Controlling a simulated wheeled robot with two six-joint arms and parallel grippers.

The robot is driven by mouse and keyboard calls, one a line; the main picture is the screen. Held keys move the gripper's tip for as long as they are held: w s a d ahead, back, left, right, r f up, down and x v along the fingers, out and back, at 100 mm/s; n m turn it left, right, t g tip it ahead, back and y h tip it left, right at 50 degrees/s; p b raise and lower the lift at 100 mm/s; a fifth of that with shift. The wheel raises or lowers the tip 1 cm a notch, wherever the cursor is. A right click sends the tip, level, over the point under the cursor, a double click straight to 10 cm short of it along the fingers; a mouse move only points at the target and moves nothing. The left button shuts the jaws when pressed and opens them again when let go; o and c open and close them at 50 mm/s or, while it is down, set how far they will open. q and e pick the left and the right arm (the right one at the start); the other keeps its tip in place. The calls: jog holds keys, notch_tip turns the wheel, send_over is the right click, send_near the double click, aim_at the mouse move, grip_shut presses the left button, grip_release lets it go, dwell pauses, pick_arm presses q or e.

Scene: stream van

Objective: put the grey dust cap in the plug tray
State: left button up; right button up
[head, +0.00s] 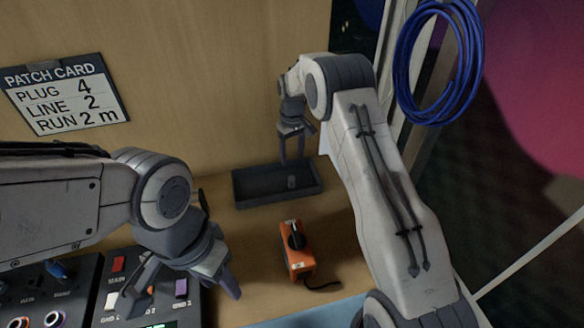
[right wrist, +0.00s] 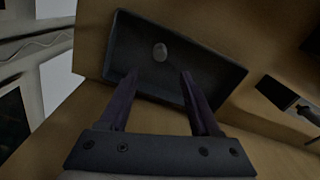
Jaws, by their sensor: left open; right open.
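The plug tray (head: 250,187) is a dark, shallow rectangular tray on the wooden surface against the back wall; its floor also shows in the right wrist view (right wrist: 195,68). The small grey dust cap (head: 292,182) lies inside the tray; in the right wrist view the cap (right wrist: 160,52) rests on the tray floor, apart from my fingers. My right gripper (head: 292,163) is open and empty above the tray; its two fingers (right wrist: 155,88) point toward the tray. My left gripper (head: 228,285) is open and empty, low over the control panel's right side.
An orange box with a black knob (head: 299,255) and a cable stands in front of the tray. A control panel (head: 110,290) with coloured switches is at the lower left. A patch card (head: 65,95) is on the wall. A blue cable coil (head: 440,60) hangs at upper right.

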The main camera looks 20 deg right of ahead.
jog(key=s+a+r+n, duration=0.2)
jog(key=s+a+r, duration=1.2)
jog(key=s, duration=0.4)
jog(key=s+d+n+y, duration=0.1)
jog(key=s, duration=2.2)
jog(key=shift+s+r+n, duration=0.3)
jog(key=shift+r, duration=0.05)
jog(key=shift+d, duration=0.1)
